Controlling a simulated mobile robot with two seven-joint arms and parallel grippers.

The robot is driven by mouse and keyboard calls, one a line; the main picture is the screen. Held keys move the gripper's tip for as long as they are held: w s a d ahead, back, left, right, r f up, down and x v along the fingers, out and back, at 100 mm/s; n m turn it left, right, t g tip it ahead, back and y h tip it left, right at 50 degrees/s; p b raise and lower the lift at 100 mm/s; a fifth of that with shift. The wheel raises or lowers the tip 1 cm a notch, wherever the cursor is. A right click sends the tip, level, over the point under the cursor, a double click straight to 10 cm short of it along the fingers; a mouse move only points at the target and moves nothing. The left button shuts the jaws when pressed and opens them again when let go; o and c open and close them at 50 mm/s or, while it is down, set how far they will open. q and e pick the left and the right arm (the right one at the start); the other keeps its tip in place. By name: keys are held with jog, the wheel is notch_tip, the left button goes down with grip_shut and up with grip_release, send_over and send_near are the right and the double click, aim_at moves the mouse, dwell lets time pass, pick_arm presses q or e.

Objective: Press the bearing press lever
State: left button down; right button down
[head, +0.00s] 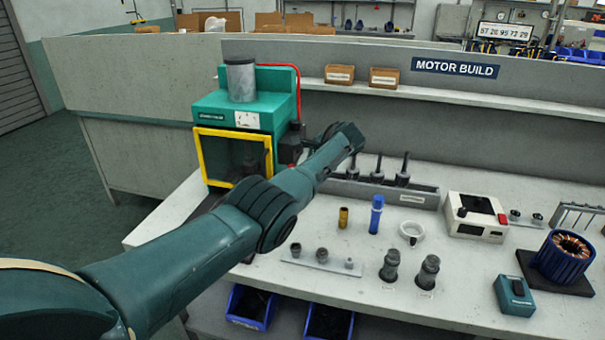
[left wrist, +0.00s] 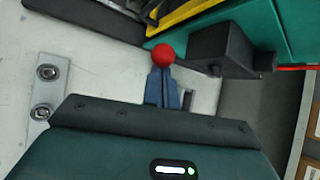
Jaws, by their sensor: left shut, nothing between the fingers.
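The bearing press (head: 225,108) is a teal machine with a yellow-framed front opening and a grey cylinder on top. It stands at the left end of the bench, and its teal side also shows in the left wrist view (left wrist: 299,28). The lever's red ball knob (left wrist: 163,54) shows in the left wrist view, beside a black block (left wrist: 222,50) on the press. My left gripper (left wrist: 162,74) is shut and empty, its tips right at the knob; I cannot tell if they touch. In the head view my left arm hides the gripper's fingers. My right gripper is not in view.
The bench (head: 330,232) holds a blue cylinder (head: 376,214), a brass-coloured part (head: 343,217), a white ring (head: 411,232), dark fittings and a white-and-black device (head: 476,217) right of my arm. A copper-wound blue stator (head: 562,258) sits far right. Blue bins (head: 250,306) are below the front edge.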

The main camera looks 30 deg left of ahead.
pick_arm(q)
notch_tip(320, 180, up, 3)
jog(key=shift+w+f, duration=0.15)
jog(key=shift+f, duration=0.05)
jog(key=shift+r+p, duration=0.15)
jog(key=shift+p, duration=0.15)
jog(key=shift+r+p, duration=0.65)
jog(key=shift+p, duration=0.1)
